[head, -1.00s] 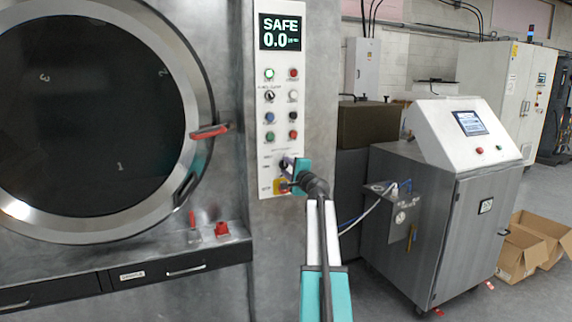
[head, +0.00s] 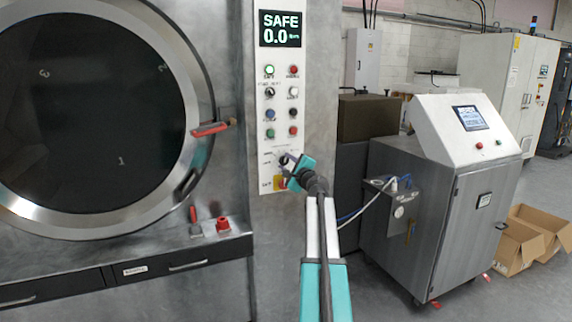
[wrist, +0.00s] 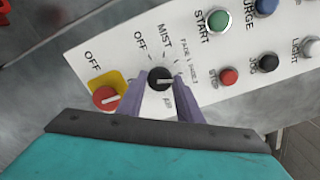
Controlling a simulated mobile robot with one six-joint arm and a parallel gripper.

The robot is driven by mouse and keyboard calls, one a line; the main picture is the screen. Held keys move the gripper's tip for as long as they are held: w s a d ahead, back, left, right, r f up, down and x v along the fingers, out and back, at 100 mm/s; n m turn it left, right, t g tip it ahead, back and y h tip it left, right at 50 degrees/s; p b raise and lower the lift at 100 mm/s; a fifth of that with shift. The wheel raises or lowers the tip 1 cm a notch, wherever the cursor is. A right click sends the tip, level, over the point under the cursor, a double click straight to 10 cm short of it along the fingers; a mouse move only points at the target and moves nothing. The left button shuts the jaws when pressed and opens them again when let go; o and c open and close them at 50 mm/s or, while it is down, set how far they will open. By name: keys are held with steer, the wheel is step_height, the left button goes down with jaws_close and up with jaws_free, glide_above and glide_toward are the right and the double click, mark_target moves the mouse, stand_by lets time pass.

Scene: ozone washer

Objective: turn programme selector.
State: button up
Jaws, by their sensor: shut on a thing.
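The programme selector (wrist: 160,78) is a small black knob with a white pointer line, on the white control panel (wrist: 85,58). Labels OFF, MIST and others are printed around it. My gripper (wrist: 164,92) has its two purple-grey fingers closed around the knob, one on each side. In the head view my gripper (head: 288,164) is at the lower part of the tall panel, tilted, and largely hides the selector. In the wrist view the pointer line lies roughly level across the knob.
A red knob on a yellow plate (wrist: 106,97) sits close beside the selector. Buttons, including START (wrist: 219,20) and STOP (wrist: 228,76), are on the same panel. The round door's red handle (head: 210,129) juts out left of the panel. A steel cabinet (head: 440,215) stands at the right.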

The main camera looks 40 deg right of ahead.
steer(key=o, duration=1)
steer(key=shift+b+v, duration=1.2)
steer(key=shift+v, duration=5.7)
